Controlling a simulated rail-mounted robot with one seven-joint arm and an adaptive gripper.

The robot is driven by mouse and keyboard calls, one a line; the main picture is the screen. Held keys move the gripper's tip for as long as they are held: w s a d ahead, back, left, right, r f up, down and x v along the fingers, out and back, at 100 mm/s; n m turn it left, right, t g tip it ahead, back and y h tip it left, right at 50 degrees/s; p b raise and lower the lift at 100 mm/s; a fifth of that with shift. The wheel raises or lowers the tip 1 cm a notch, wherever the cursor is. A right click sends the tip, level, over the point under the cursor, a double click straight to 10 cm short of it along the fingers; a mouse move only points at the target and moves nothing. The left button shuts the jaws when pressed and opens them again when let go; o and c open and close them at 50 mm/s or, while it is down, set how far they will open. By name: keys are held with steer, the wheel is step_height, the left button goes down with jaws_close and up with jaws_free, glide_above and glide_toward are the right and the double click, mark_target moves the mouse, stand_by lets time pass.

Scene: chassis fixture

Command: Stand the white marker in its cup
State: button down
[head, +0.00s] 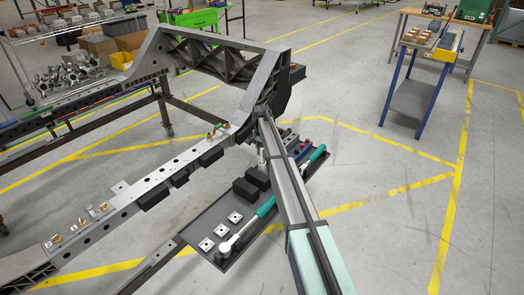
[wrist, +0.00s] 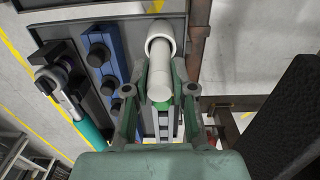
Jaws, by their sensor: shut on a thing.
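The white marker (wrist: 161,82) is between the two fingers of my gripper (wrist: 160,88) in the wrist view. My gripper is shut on it. A green part shows just below the marker between the fingers. A white round cup (wrist: 161,33) with an open rim is directly beyond the marker. The marker's far end overlaps the cup's opening in this view; I cannot tell whether it is inside or only above it. In the head view my arm reaches over the tray and hides most of this spot.
The dark tray (head: 196,231) holds square plates (head: 220,230), black blocks (head: 251,184) and a teal-handled ratchet (head: 262,210). In the wrist view a blue holder with black knobs (wrist: 98,55) stands left of the cup. The grey chassis frame (head: 207,60) rises beside my arm.

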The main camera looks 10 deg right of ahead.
steer(key=shift+f, duration=0.15)
steer(key=c, duration=0.9)
jaws_free()
steer(key=shift+r+p, duration=1.95)
steer(key=shift+r, duration=2.6)
